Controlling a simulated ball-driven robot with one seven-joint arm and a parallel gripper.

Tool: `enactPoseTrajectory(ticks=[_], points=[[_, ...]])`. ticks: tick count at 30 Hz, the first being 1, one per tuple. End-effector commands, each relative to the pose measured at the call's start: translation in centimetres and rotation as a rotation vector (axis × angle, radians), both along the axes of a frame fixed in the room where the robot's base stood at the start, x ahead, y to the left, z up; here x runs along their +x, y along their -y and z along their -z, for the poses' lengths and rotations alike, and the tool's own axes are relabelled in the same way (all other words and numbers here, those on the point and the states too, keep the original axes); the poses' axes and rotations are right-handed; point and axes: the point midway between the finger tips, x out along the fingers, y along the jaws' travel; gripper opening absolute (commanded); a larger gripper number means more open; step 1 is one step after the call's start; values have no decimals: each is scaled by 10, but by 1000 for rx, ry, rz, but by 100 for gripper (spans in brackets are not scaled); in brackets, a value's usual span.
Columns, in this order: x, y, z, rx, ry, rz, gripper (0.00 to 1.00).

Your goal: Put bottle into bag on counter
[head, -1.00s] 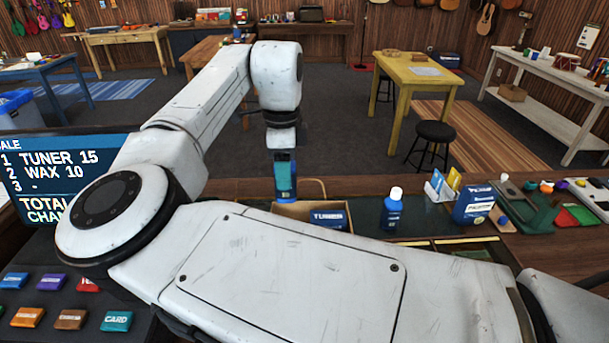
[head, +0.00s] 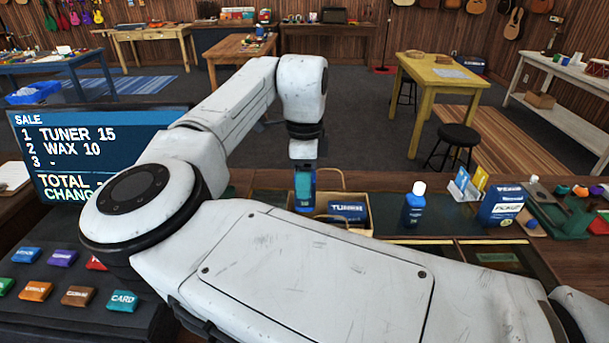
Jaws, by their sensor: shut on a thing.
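My gripper (head: 304,167) points down and is shut on a blue bottle with a teal label (head: 304,188), held upright. Its top is hidden by the gripper. The brown paper bag (head: 363,226) stands on the counter with its handles up and a blue tuner box (head: 348,212) inside. The held bottle is at the left part of the bag's opening, left of the box. I cannot tell how far its lower end is inside. My arm hides the bag's lower front.
Another blue bottle with a white cap (head: 413,205) stands right of the bag. Farther right are a card holder (head: 466,187), a blue and white box (head: 502,206) and a green stand (head: 565,222). The sale screen (head: 90,150) and keypad (head: 75,275) are at left.

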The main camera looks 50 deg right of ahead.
Motion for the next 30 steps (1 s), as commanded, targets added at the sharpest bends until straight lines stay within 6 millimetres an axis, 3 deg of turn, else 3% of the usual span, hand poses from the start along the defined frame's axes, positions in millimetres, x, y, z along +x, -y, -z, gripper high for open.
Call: enactPoseTrajectory(ticks=[30], points=[[0,0,65,-2,-1,1,16]])
